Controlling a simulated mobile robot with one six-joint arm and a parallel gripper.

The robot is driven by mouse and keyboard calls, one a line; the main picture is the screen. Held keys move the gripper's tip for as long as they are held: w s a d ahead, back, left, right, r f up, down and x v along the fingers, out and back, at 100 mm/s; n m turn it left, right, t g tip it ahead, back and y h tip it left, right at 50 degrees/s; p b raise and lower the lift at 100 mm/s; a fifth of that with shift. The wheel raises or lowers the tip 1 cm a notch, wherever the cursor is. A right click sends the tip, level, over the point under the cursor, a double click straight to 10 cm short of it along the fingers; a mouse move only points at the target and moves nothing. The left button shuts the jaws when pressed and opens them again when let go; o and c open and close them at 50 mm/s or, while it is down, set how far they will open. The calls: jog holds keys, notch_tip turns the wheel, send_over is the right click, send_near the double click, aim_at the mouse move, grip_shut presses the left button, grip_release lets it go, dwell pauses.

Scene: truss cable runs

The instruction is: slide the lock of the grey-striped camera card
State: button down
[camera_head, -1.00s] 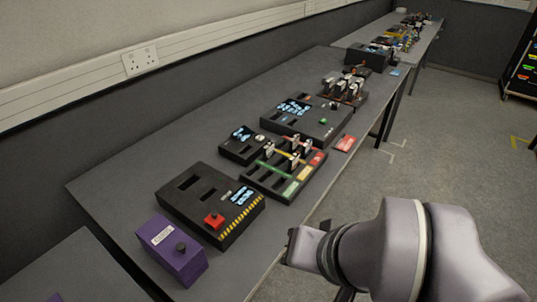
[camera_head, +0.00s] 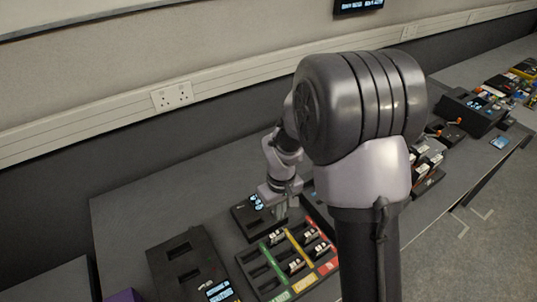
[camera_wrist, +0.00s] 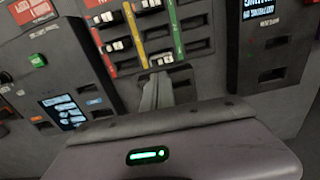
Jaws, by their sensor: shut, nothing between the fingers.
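Several small white-and-black camera cards stand in the black tray (camera_head: 268,281) with green, yellow and red strips. In the wrist view the tray (camera_wrist: 198,46) lies ahead of my gripper, and one card (camera_wrist: 162,60) is right by the fingertips. Other cards (camera_wrist: 115,45) sit further left and up. The cards are too small to tell which has the grey stripe, and no lock can be made out. My gripper (camera_wrist: 157,84) is shut and empty. In the head view my gripper (camera_head: 281,213) is above the tray's back edge; whether it touches a card cannot be told.
A larger black console (camera_head: 184,262) is at left. A console with a green button (camera_wrist: 37,60) is close at the wrist view's left.

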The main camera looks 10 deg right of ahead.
aim_at(277, 232)
jog(key=shift+a+f, duration=0.15)
jog(key=shift+f, duration=0.35)
notch_tip(277, 232, down, 6)
jog(key=b, duration=0.4)
jog(key=shift+s+a+r+b, duration=0.15)
jog(key=shift+b, duration=0.25)
jog(key=shift+f+b, duration=0.5)
jog(key=shift+f, duration=0.1)
dwell(1.5)
jog(key=shift+r, duration=0.15)
jog(key=shift+s+a, duration=0.15)
jog(key=shift+a, duration=0.2)
dwell(0.5)
dwell(0.4)
jog(key=shift+a, duration=0.15)
dwell(0.7)
